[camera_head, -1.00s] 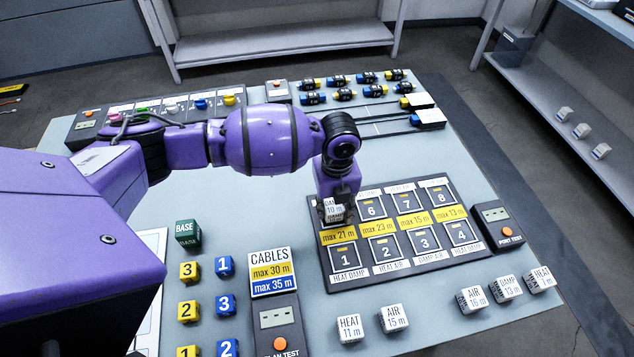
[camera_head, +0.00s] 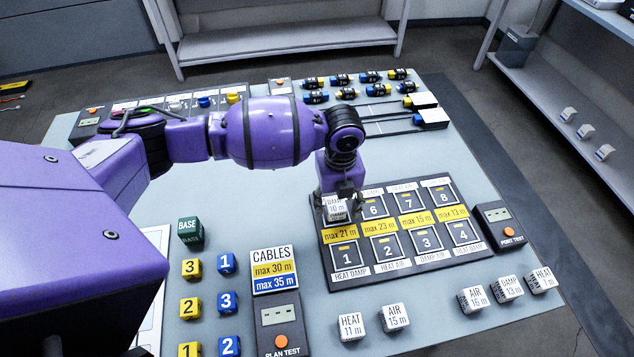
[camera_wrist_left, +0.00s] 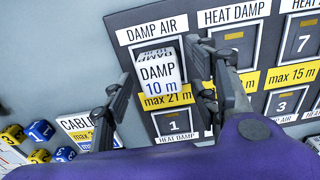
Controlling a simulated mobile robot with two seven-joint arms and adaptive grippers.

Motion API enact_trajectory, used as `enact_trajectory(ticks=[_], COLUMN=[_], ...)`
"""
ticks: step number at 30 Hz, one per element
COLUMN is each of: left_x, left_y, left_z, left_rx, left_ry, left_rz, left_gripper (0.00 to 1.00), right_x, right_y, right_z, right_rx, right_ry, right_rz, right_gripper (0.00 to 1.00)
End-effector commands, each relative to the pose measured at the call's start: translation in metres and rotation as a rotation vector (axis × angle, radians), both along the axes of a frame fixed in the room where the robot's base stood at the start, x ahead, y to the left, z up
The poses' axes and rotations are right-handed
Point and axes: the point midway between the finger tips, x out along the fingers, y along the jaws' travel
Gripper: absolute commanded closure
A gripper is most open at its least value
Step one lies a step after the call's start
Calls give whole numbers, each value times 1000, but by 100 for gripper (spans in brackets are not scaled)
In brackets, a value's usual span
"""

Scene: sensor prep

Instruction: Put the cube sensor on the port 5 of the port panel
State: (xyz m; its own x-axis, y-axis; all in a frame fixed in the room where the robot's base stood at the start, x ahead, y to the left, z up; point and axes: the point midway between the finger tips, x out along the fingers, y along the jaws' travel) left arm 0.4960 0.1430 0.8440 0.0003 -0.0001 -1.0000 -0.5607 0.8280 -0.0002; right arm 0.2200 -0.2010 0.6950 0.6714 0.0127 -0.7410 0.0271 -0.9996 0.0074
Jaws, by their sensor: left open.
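The cube sensor, a white cube marked DAMP 10 m (camera_head: 335,208), sits at the top-left place of the port panel (camera_head: 335,282), where port 5 lies in the upper row left of port 6. It covers that port's number. The wrist view shows the cube (camera_wrist_left: 160,75) under the DAMP AIR label. My left gripper (camera_head: 340,190) is over the cube from above. Its fingers (camera_wrist_left: 160,68) are open, one on each side of the cube, with a gap visible in the wrist view. I cannot tell whether the cube is fully seated. My right gripper is not in view.
A port test box (camera_head: 497,225) stands right of the panel. Several white cubes, such as HEAT 11 m (camera_head: 351,326) and AIR 16 m (camera_head: 473,299), lie in front. A plan test box (camera_head: 278,315) and numbered cubes are left.

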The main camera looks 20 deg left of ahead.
Motion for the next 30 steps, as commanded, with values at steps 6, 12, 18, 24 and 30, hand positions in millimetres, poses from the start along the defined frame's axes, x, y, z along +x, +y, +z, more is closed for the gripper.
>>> enact_trajectory(ticks=[6,12,18,24,30], left_x=[3,2,1,1,1], left_y=[0,-1,-1,-1,-1], left_z=[52,90,107,109,109], left_rx=[0,0,0,0,0], left_ry=[-9,-7,-4,-2,-2], left_rz=[-2,-3,-1,-2,-2], left_gripper=[46,46,46,46,46], right_x=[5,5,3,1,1], right_y=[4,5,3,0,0], right_z=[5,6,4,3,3], right_rx=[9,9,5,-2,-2], right_ry=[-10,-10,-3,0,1], right_rz=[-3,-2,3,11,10], right_gripper=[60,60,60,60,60])
